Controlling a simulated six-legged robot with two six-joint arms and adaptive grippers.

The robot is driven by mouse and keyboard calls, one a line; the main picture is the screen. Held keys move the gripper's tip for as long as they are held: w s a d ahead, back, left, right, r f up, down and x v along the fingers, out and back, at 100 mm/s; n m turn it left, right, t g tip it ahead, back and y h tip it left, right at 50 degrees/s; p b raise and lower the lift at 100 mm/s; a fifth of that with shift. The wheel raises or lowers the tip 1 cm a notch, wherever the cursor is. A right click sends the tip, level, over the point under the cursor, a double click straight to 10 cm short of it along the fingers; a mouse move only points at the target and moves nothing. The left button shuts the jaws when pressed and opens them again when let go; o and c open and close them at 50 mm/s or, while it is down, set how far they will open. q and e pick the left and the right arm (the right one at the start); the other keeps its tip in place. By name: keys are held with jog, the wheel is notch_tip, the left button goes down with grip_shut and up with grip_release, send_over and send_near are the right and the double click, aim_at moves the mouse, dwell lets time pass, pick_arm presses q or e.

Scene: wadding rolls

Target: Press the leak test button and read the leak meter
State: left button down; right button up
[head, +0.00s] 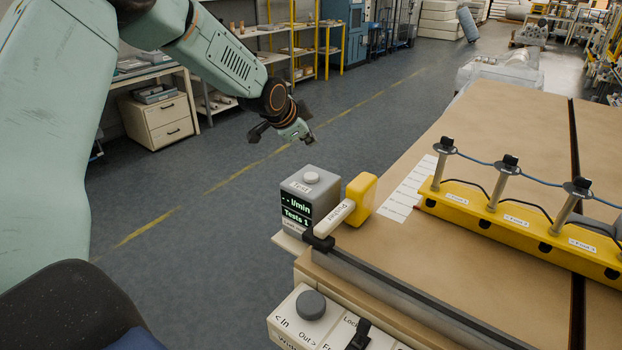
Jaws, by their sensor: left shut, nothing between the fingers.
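The leak meter (293,205) is a grey box at the near left corner of the bench. Its dark screen shows green text that reads "- - l/min" and "Tests 1". The leak test button (311,178) is a pale round knob on top of the box, beside a "Test" label. My left gripper (305,138) is shut and empty, in the air above and beyond the box, apart from the button. My right gripper is not in view.
A yellow block with a white labelled handle (340,212) stands right beside the meter. A yellow bar (480,205) with several posts and cables lies on the brown bench top (430,260). A control panel with a grey knob (311,305) is at the front edge.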

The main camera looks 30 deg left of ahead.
pick_arm(q)
jog(key=b, duration=0.5)
send_over(309, 177)
notch_tip(309, 177, down, 6)
jog(key=shift+w+d+f, duration=0.1)
jog(key=shift+s+f+b, duration=0.2)
jog(key=shift+f+b, duration=0.45)
jog(key=shift+b, duration=0.15)
jog(key=shift+w+f, duration=0.15)
jog(key=shift+w, duration=0.1)
jog(key=shift+s, duration=0.25)
jog(key=shift+w, duration=0.2)
jog(key=shift+s, duration=0.15)
jog(key=shift+f, duration=0.1)
jog(key=shift+f+b, duration=0.25)
jog(key=shift+b, duration=0.05)
